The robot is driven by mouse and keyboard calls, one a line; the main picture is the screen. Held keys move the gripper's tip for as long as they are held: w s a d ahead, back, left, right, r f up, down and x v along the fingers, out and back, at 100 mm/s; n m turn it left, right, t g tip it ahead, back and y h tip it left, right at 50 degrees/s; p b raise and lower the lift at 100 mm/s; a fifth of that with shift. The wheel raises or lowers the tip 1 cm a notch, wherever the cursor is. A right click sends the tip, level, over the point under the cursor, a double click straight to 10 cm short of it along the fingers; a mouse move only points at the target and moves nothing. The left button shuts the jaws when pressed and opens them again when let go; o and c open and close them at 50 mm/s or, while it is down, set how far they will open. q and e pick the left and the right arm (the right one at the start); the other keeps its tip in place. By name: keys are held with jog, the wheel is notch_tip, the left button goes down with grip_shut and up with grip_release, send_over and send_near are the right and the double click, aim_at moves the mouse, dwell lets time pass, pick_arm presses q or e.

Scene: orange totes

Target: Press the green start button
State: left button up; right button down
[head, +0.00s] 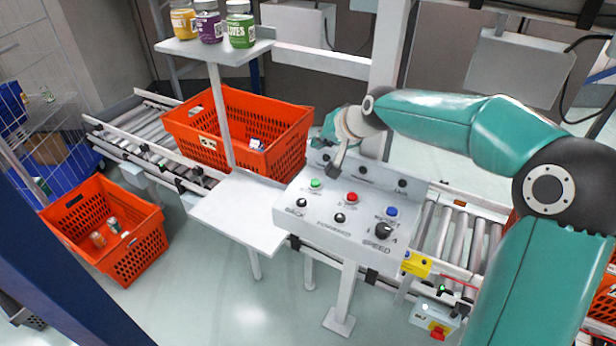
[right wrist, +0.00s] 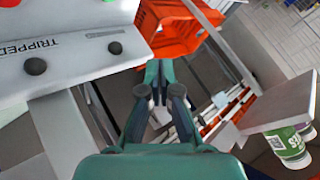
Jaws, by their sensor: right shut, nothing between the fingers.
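The green button (head: 316,184) is on the upper left of the sloped light-grey control panel (head: 320,228), left of the red button (head: 351,197). My right gripper (head: 336,168) hangs over the panel's far edge, a little above and to the right of the green button, apart from it as far as I can tell. Its fingers are shut and empty. In the right wrist view the fingers (right wrist: 160,75) point past the panel (right wrist: 85,65), which fills the upper left there. My left gripper is not in view.
The panel also has a blue button (head: 391,211), black buttons and a speed knob (head: 383,231). A shelf (head: 215,50) with several jars stands behind left. An orange tote (head: 285,150) sits on the roller conveyor; another (head: 125,262) is at lower left.

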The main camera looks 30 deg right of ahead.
aim_at(317, 183)
jog(key=shift+w+a, duration=0.1)
jog(key=shift+f, duration=0.1)
notch_tip(317, 183, down, 8)
jog(key=b, duration=0.6)
jog(key=shift+b, duration=0.35)
jog(key=shift+f+b, duration=0.3)
jog(key=shift+f, duration=0.05)
dwell(0.6)
jog(key=shift+a, duration=0.1)
jog(key=shift+f+b, duration=0.35)
jog(key=shift+b, duration=0.05)
